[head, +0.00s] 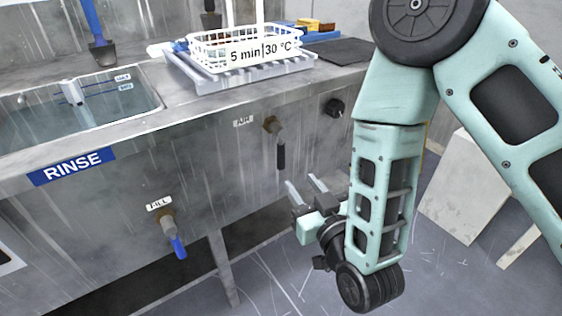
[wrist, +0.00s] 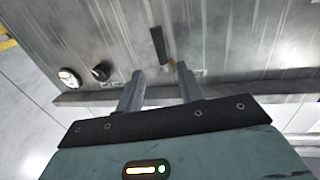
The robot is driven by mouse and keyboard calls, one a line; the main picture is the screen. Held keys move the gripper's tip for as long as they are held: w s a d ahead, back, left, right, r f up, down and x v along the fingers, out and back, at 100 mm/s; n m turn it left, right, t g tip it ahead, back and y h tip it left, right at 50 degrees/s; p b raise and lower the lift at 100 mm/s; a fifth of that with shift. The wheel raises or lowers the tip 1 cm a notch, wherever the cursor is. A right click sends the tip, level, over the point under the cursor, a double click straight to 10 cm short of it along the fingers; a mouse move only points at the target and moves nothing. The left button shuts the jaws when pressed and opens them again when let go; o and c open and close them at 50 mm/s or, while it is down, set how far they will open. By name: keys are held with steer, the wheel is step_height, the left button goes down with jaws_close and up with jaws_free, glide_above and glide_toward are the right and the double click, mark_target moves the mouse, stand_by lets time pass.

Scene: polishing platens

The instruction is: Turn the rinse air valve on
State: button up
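The rinse air valve (head: 271,125) has a brass body on the front panel, beside the "AIR" label (head: 243,121). Its dark lever (head: 281,153) hangs straight down in the head view. In the wrist view the lever (wrist: 158,46) points up in the picture, with the brass body (wrist: 172,65) below it. My gripper (head: 305,184) is open and empty, below and slightly right of the lever in the head view. In the wrist view its two fingers (wrist: 160,78) stand apart, with the valve beyond and between their tips. I see no contact with the lever.
The fill valve (head: 167,221) with a blue lever is lower left on the panel. A round black knob (head: 334,107) is right of the air valve. The rinse tank (head: 70,100) and a white basket (head: 245,48) are above. Free room lies in front of the panel.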

mark_target(283, 158)
steer(key=b+x, duration=0.9)
steer(key=x, duration=0.2)
steer(key=shift+w+a, duration=0.1)
steer(key=shift+w, duration=0.25)
jaws_close()
